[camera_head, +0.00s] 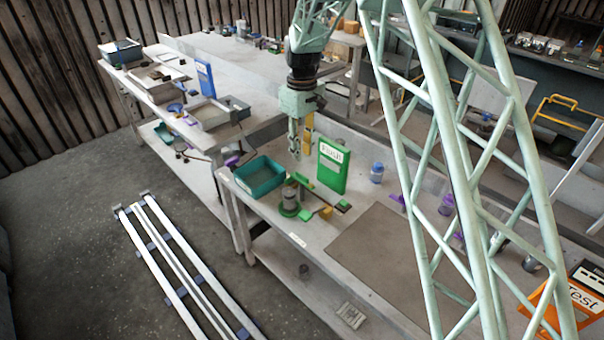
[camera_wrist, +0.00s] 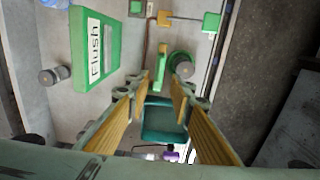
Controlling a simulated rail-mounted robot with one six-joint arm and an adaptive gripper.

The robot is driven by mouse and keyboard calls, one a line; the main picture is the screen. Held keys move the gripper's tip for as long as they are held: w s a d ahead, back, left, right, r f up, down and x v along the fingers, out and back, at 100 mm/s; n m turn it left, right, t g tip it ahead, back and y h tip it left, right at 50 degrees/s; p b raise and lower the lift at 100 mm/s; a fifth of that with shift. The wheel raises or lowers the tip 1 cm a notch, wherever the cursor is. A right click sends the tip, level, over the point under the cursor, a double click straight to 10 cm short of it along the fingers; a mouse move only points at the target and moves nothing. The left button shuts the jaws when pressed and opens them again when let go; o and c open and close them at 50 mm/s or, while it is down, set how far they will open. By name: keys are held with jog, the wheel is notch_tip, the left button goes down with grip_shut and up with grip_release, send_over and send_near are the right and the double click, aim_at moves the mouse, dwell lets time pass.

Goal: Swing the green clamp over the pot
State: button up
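The pot (camera_head: 290,196) is a small grey cylinder on a round green base on the bench; it also shows in the wrist view (camera_wrist: 184,67). The green clamp (camera_wrist: 161,68) is a bar beside the pot, to its left in the wrist view and apart from the pot's top. In the head view the clamp (camera_head: 298,179) shows small behind the pot. My gripper (camera_head: 300,152) points down above the bench, higher than the clamp. In the wrist view its fingers (camera_wrist: 160,90) are spread apart with nothing between them. Their height over the clamp is hard to judge.
A teal tray (camera_head: 260,178) stands left of the pot. A green box marked "Flush" (camera_head: 333,167) stands upright behind it. A yellow block (camera_head: 325,213) lies right of the pot. A blue-capped bottle (camera_head: 376,173) stands farther right. A grey mat (camera_head: 385,250) lies bare on the bench.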

aim_at(302, 174)
jog(key=shift+f, duration=5.15)
jog(key=shift+c, duration=0.9)
grip_shut()
